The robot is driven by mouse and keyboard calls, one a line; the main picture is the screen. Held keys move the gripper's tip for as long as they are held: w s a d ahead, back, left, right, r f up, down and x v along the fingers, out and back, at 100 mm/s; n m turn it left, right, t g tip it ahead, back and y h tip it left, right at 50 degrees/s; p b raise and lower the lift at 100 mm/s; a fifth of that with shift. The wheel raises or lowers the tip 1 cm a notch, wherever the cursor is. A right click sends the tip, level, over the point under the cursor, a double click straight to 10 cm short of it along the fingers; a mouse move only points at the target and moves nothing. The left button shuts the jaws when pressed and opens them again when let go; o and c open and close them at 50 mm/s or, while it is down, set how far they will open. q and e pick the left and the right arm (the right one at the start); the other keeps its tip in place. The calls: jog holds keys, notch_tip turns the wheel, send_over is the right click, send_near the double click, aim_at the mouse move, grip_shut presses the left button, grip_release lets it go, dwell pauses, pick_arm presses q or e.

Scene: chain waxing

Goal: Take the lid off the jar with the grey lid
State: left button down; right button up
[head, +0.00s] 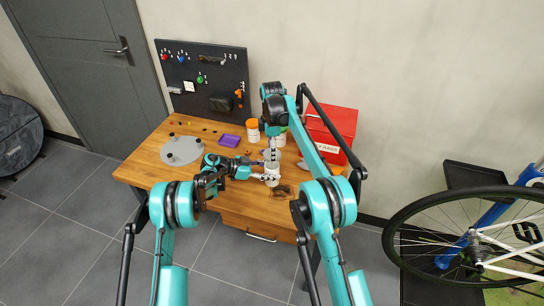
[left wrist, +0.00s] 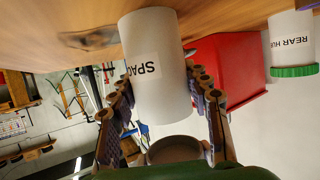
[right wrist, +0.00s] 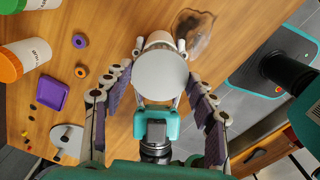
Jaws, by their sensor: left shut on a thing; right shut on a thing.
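The white jar (left wrist: 158,70), with a label reading "SPAC…", stands on the wooden table and also shows in the head view (head: 272,178). My left gripper (head: 268,178) is shut around its side, with the jar between its fingers. My right gripper (right wrist: 161,76) points down from above the jar. Its fingers are shut on the round grey lid (right wrist: 161,74), seen from above over the jar. The lid hides most of the jar in the right wrist view. I cannot tell for certain how far the lid is from the rim.
A jar with an orange lid (head: 253,131) and one with a green lid (left wrist: 294,71) stand behind. A purple tray (head: 229,141), a grey plate (head: 181,151) and a red box (head: 330,133) are on the table (head: 150,169). A translucent brownish thing (right wrist: 194,28) lies beside the jar.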

pick_arm(q)
jog(key=c, duration=0.6)
grip_release()
jog(key=shift+c, duration=0.2)
